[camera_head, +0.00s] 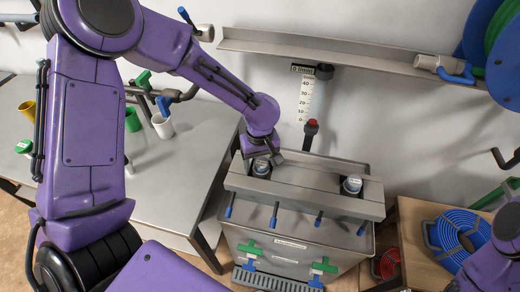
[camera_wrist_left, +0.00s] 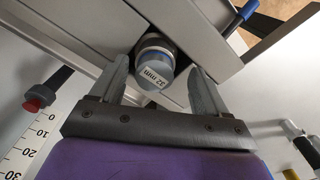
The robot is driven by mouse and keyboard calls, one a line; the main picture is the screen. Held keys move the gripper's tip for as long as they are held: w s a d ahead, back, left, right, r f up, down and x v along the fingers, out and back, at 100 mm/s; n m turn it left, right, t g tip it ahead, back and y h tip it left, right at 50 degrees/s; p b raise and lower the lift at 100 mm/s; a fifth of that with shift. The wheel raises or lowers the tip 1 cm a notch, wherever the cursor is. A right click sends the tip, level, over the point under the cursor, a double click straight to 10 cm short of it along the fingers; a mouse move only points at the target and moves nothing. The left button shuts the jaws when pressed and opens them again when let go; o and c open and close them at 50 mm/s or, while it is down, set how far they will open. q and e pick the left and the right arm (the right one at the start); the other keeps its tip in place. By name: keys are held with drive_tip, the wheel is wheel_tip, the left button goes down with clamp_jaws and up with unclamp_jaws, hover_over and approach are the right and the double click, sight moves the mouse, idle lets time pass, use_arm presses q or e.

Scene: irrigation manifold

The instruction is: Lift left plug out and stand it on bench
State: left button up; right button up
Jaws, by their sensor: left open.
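The left plug (camera_head: 262,168) sits upright in the left opening of the grey manifold box (camera_head: 290,240). In the left wrist view the plug (camera_wrist_left: 155,72) shows a grey-blue body with a "32 mm" label. My left gripper (camera_head: 263,155) is at the left plug. In the wrist view its open fingers (camera_wrist_left: 158,82) stand on either side of the plug, with a gap visible on the right; contact on the left is unclear. A similar right plug (camera_head: 352,185) sits in the right opening. The grey bench (camera_head: 180,190) is at the left. My right gripper is out of view.
A yellow cup (camera_head: 27,112), a green cup (camera_head: 133,120) and a white cup (camera_head: 163,126) stand on the bench; its front part is clear. A wooden table (camera_head: 425,225) with a blue hose coil (camera_head: 458,240) is at right.

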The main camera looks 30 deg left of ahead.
sight(261, 163)
use_arm(q)
drive_tip(key=shift+w+f, duration=0.7)
drive_tip(key=shift+w, duration=0.05)
drive_tip(key=shift+s+r, duration=0.3)
drive_tip(key=shift+s, duration=0.2)
drive_tip(key=shift+c, duration=0.3)
drive_tip(key=shift+s, duration=0.1)
drive_tip(key=c, duration=1)
drive_tip(key=o, duration=0.4)
drive_tip(key=c, duration=0.6)
drive_tip(key=shift+w+r+p, duration=0.2)
drive_tip(key=shift+r+p, duration=2.8)
drive_tip(key=shift+p, duration=0.4)
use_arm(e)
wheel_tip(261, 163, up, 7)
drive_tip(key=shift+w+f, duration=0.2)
